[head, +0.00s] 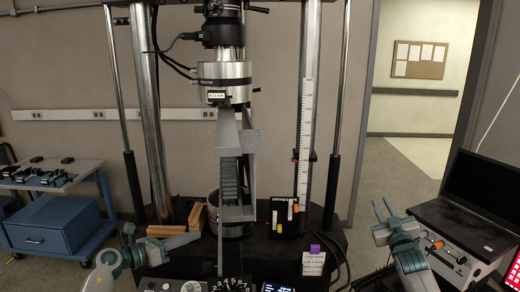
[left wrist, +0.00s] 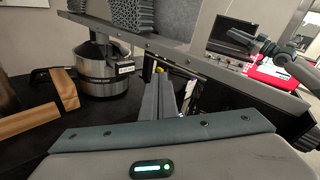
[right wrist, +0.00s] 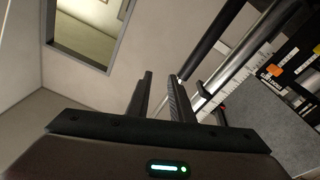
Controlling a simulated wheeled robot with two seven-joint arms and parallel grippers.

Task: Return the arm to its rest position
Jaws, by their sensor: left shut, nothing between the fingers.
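My left gripper (head: 197,236) reaches in from the left, low in front of the test machine's base, with its fingers pointing right. In the left wrist view its fingers (left wrist: 161,82) lie together with nothing between them. My right gripper (head: 382,208) is raised at the right of the machine, fingers pointing up, clear of other things. In the right wrist view its two fingers (right wrist: 161,80) stand apart with an empty gap. The grey lattice specimen (head: 229,180) is at the machine's centre, partly hidden by a grey frame; it also shows in the left wrist view (left wrist: 150,12).
Wooden blocks (head: 196,218) stand near my left gripper. A steel cylinder (left wrist: 100,75) sits on the black base. A control panel (head: 232,284) is at the front. A laptop (head: 480,195) stands at right, a blue cart (head: 60,215) at left.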

